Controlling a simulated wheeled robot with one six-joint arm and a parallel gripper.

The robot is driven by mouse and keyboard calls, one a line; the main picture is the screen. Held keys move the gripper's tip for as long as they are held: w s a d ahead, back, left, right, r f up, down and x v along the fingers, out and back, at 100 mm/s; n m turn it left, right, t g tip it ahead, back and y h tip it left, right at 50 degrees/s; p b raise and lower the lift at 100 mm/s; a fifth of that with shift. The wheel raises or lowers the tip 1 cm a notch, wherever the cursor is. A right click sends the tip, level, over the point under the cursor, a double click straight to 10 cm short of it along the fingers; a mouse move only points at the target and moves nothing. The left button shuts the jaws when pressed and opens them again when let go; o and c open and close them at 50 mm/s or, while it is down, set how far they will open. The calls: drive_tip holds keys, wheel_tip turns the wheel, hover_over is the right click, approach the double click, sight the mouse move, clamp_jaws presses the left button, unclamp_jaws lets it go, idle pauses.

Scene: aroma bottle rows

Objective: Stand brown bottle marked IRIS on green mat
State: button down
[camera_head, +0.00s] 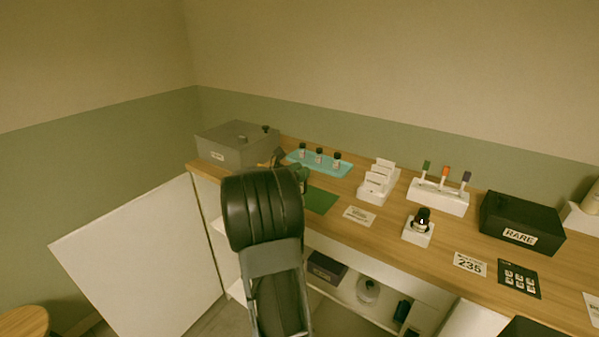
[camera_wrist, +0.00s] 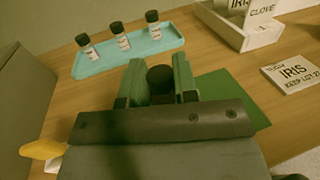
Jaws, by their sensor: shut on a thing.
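My gripper (camera_wrist: 160,82) is shut on a dark-capped bottle (camera_wrist: 160,76). Only the bottle's cap shows between the green fingers in the wrist view; its body and label are hidden. The green mat (camera_wrist: 228,92) lies flat on the wooden counter, partly under and to the right of my gripper. The mat also shows in the head view (camera_head: 320,200), just right of my arm. Whether the bottle touches the mat cannot be told.
A teal tray (camera_wrist: 100,62) with 3 dark-capped bottles stands behind the gripper. A grey box (camera_head: 232,145) is at the left end. A white card holder (camera_head: 372,192) and an IRIS card (camera_wrist: 294,72) are to the right. A yellow object (camera_wrist: 42,150) lies at lower left.

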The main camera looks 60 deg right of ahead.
drive_tip(key=shift+f+b, duration=0.15)
drive_tip(key=shift+b, duration=0.15)
drive_tip(key=c, duration=0.9)
unclamp_jaws()
